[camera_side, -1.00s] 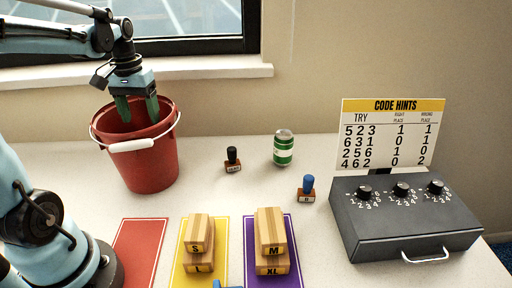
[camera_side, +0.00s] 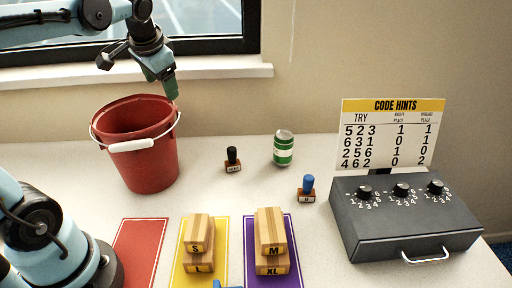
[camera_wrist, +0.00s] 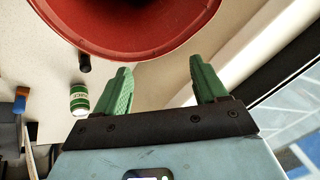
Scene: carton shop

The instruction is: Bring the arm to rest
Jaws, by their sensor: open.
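My gripper (camera_side: 172,88) is above and to the right of the red bucket's rim in the side view, with its green fingers pointing down and nothing between them. In the wrist view my gripper (camera_wrist: 160,78) shows two green fingers spread apart and empty. The red bucket (camera_side: 150,168) stands upright at the back left of the table, its white-gripped handle resting against its front. Its rim also shows at the top of the wrist view (camera_wrist: 130,55). The bucket's bottom is hidden in the side view.
A black stamp (camera_side: 233,160), a green can (camera_side: 284,150) and a blue stamp (camera_side: 307,188) stand mid-table. Cartons (camera_side: 198,232) (camera_side: 271,230) are stacked on yellow and purple mats; the red mat (camera_side: 140,255) is bare. A dial box (camera_side: 400,225) and hint sign (camera_side: 390,135) are right. The window (camera_side: 190,25) is behind.

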